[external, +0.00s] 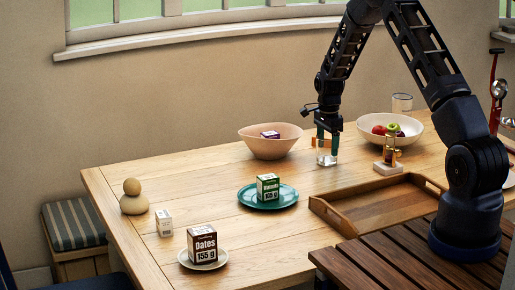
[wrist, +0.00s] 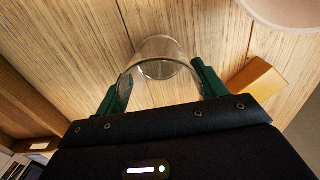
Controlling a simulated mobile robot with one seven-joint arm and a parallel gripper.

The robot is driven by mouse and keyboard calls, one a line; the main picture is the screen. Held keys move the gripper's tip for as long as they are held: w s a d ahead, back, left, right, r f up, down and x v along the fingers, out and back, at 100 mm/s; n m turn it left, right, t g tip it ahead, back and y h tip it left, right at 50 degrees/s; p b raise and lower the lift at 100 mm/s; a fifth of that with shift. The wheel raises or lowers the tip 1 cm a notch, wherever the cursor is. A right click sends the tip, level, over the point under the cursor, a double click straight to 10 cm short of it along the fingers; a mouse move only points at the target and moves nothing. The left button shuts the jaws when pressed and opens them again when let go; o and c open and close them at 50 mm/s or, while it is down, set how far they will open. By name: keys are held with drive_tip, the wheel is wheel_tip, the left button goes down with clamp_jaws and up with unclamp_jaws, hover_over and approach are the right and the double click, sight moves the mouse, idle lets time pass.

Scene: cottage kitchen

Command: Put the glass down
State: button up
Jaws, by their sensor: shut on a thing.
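A clear glass (external: 326,158) is between the green fingers of my gripper (external: 327,142), over the back middle of the wooden table (external: 220,170). In the wrist view the glass (wrist: 160,58) sits between both fingertips (wrist: 157,85), with the table's wood grain showing around and through it. The gripper is shut on the glass. The glass looks upright and its bottom is at or close to the tabletop; I cannot tell whether it touches.
A pink bowl (external: 270,147) is left of the glass, a fruit bowl (external: 366,130) and another glass (external: 402,103) right. A green plate (external: 252,203) holds a box.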

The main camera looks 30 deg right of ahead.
drive_tip(key=o, duration=1.1)
drive_tip(key=shift+f, duration=0.1)
drive_tip(key=shift+o, duration=0.2)
